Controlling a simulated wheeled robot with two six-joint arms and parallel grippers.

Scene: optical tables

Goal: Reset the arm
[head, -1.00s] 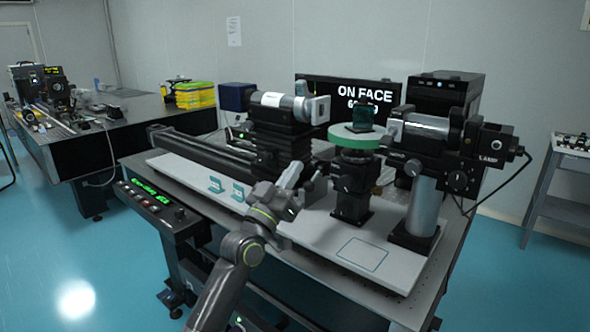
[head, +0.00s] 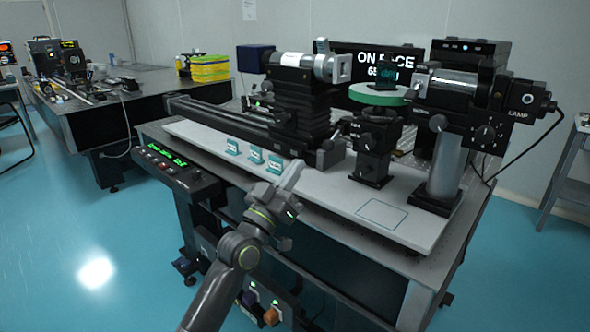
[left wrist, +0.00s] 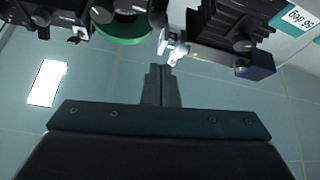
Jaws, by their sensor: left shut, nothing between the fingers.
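My left arm reaches in from the bottom of the head view. Its gripper (head: 291,177) is in front of the near side of the optical table, apart from the instruments as far as I can tell. In the left wrist view the two dark fingers (left wrist: 161,84) are together with nothing between them. My right gripper is in neither view.
The optical table (head: 330,258) bears a white board (head: 318,192) with small teal label stands (head: 254,157), a green round stage (head: 380,95) and a lamp unit (head: 452,82). A control panel (head: 172,165) juts out at its left. Blue floor (head: 130,250) is clear at left.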

